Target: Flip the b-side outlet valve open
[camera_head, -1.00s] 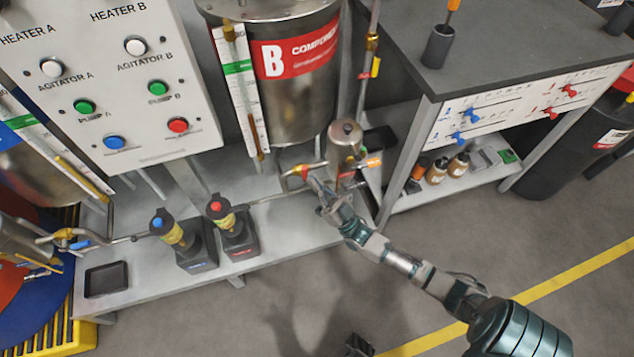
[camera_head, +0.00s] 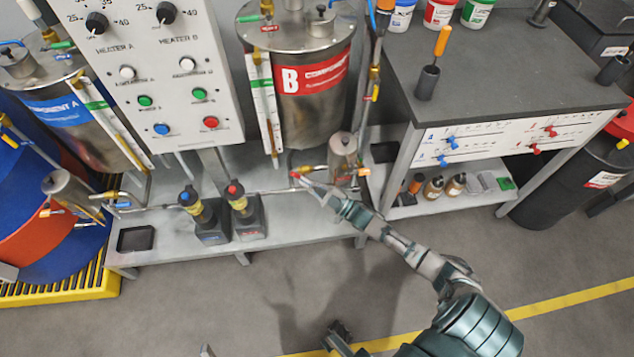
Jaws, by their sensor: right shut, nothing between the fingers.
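The handle's exact angle is too small to tell. An orange handle (camera_head: 363,172) shows on the canister's right side.
Two small pumps, one blue-topped (camera_head: 188,198) and one red-topped (camera_head: 236,192), stand left of the valve. The control panel (camera_head: 150,85) rises above them. A grey cabinet (camera_head: 480,75) stands close on the right. Open floor lies in front of the bench.

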